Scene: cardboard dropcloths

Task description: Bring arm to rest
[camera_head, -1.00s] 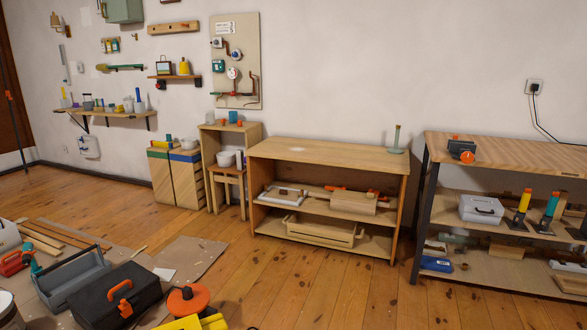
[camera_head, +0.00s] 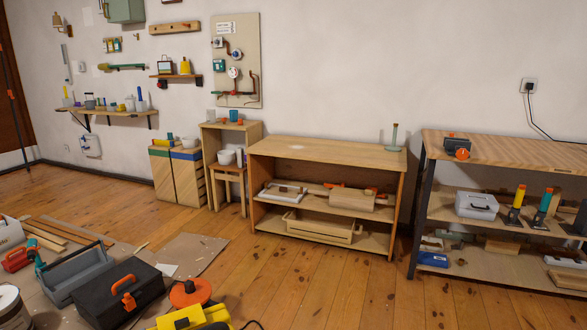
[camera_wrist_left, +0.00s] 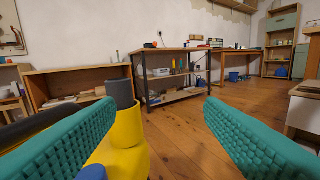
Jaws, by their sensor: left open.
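My left gripper (camera_wrist_left: 160,135) shows in the left wrist view as two teal ribbed fingers held wide apart. Neither gripper shows in the head view.
A low wooden shelf unit (camera_head: 262,152) and a metal-legged workbench (camera_head: 412,220) stand along the wall. A black toolbox (camera_head: 95,300), a grey tool tray (camera_head: 50,282) and an orange-topped item (camera_head: 190,292) lie in the left foreground. The middle floor (camera_head: 330,285) is clear.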

